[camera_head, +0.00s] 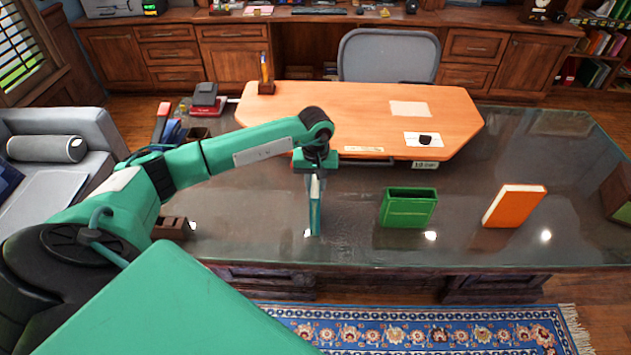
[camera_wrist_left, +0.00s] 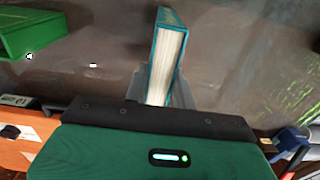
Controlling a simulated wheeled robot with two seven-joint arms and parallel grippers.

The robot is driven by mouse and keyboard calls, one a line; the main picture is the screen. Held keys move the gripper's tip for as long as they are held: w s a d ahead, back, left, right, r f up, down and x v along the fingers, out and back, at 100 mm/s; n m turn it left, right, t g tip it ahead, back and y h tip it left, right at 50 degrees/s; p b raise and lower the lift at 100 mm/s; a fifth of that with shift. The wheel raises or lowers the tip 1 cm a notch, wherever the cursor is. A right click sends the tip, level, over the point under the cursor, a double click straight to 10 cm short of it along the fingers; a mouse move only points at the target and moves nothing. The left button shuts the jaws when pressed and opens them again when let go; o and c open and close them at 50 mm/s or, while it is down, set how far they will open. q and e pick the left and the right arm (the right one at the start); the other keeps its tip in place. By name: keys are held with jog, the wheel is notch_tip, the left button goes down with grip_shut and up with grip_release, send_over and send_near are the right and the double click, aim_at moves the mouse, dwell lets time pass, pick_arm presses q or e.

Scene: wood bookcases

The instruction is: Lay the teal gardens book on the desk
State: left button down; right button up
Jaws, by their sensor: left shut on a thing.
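The teal book (camera_head: 316,218) stands upright on edge at the glassy dark desk top (camera_head: 270,225), its thin side toward the head camera. My left gripper (camera_head: 315,178) points down from above and is shut on the book's upper part. In the left wrist view the teal book (camera_wrist_left: 168,55) sits between the two grey fingers (camera_wrist_left: 160,88), with its pale page edges showing. I cannot tell whether its lower edge touches the desk. My right gripper is not in view.
A green open-topped box (camera_head: 408,212) and an upright, leaning orange book (camera_head: 513,206) stand to the right. A raised orange wood board (camera_head: 330,115) with papers lies behind. Bare desk lies between the teal book and green box.

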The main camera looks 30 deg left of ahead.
pick_arm(q)
jog(key=shift+f, duration=0.15)
jog(key=c, duration=1.2)
grip_release()
jog(key=shift+o, duration=0.2)
jog(key=shift+r, duration=0.4)
notch_tip(320, 180, up, 12)
jog(key=b, duration=0.4)
jog(key=shift+f, duration=0.2)
